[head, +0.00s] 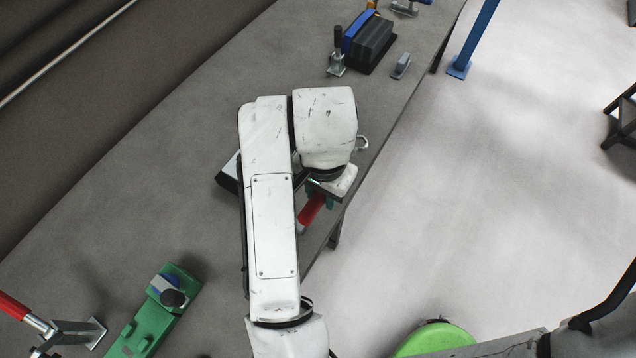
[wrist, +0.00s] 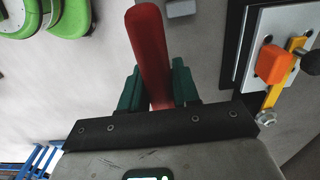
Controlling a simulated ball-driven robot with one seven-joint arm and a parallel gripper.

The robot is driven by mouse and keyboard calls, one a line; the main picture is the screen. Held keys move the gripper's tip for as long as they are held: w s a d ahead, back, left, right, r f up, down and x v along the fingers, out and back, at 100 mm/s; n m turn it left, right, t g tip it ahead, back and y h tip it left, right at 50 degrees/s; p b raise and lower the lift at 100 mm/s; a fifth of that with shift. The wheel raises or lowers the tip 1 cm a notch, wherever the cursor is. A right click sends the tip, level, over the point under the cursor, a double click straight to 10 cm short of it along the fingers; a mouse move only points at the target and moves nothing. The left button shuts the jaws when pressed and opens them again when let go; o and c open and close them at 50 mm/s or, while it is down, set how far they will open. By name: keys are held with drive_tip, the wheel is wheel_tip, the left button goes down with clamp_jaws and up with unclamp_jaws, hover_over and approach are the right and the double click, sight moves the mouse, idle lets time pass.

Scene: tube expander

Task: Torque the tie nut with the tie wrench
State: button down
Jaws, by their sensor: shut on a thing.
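My gripper (wrist: 157,88) is shut with its green fingers on either side of a red handle (wrist: 148,45), which appears to be the tie wrench. The handle extends beyond the fingers; the tool's working end cannot be made out. In the head view the red handle (head: 311,210) shows below my wrist, near the table's right edge, while my arm hides most of the gripper. In the wrist view a silver nut or bolt head (wrist: 265,117) sits at the end of a yellow bar, right of and apart from the handle. I cannot tell for sure whether it is the tie nut.
The yellow bar carries an orange block (wrist: 273,64) on a light plate. On the grey table (head: 150,185), a green fixture (head: 150,320) and a red-handled clamp (head: 65,330) lie at lower left. A black and blue block (head: 368,42) stands at the far end. Open floor lies right.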

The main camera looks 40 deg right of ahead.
drive_tip(key=s+r+p, duration=0.4)
drive_tip(key=s+r, duration=0.4)
drive_tip(key=s, duration=0.2)
drive_tip(key=shift+s+r, duration=0.35)
drive_tip(key=shift+s, duration=0.05)
idle(0.7)
idle(0.5)
